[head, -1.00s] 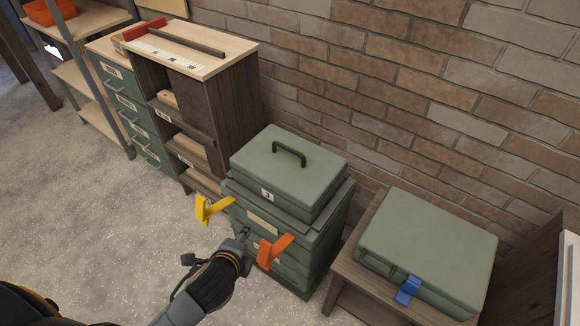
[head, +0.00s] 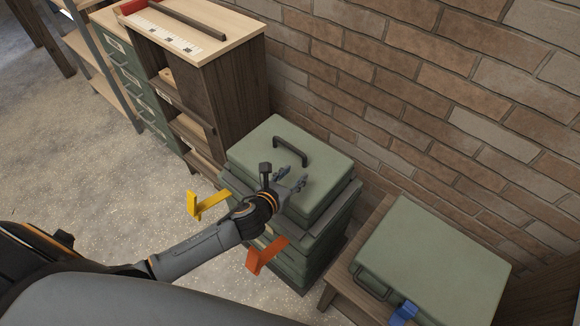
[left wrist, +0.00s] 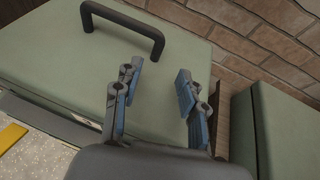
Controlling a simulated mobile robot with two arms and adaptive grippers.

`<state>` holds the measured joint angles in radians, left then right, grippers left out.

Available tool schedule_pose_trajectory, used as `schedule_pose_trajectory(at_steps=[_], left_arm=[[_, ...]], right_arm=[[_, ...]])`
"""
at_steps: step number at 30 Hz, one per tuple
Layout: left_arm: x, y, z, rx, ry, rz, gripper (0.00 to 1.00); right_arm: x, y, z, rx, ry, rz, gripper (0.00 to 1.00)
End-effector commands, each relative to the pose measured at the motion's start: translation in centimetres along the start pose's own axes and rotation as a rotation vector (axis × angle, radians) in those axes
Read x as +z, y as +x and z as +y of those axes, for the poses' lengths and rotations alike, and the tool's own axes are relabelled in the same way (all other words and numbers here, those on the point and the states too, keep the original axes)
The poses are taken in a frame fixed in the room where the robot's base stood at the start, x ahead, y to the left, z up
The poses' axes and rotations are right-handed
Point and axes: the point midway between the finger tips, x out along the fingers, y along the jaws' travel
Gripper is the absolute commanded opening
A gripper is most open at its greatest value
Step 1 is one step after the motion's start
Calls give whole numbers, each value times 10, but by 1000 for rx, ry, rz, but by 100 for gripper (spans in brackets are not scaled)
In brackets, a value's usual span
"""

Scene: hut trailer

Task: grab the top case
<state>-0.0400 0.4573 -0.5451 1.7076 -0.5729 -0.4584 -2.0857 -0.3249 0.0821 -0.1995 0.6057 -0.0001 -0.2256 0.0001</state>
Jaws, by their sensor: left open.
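The top case (head: 325,150) is green with a black handle (head: 291,150) on its lid. It lies flat on a stack of green drawers (head: 318,248) against the brick wall. My left gripper (head: 296,180) is over the near part of the lid, short of the handle, with its fingers apart and empty. In the left wrist view the case lid (left wrist: 55,55) fills the left and middle, and the handle (left wrist: 125,22) is beyond the open fingers (left wrist: 158,82). I cannot tell the exact height of the fingers above the lid. My right gripper is not in view.
A yellow latch (head: 207,204) and an orange latch (head: 266,255) stick out at the stack's front. Another green case (head: 435,245) with a blue latch (head: 403,313) lies on a low wooden stand at the right. A wooden cabinet (head: 225,85) stands at the left.

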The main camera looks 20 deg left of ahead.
Motion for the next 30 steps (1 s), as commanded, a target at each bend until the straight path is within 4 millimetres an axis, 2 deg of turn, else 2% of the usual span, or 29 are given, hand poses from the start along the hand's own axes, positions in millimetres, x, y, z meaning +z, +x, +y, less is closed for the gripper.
schedule_pose_trajectory(at_steps=[2,9,11,18,24,28,30], left_arm=[[0,9,0,1,-2,-1,41],[0,24,2,2,-3,0,41],[-1,32,2,1,-6,1,41],[-3,62,4,1,-4,0,41],[-3,67,5,1,-2,1,41],[-3,66,5,1,-2,1,41],[-3,66,5,1,-2,1,27]], right_arm=[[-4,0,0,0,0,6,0],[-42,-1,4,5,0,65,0],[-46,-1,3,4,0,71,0],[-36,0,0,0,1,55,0],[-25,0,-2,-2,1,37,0],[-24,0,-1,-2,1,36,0],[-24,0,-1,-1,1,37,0]])
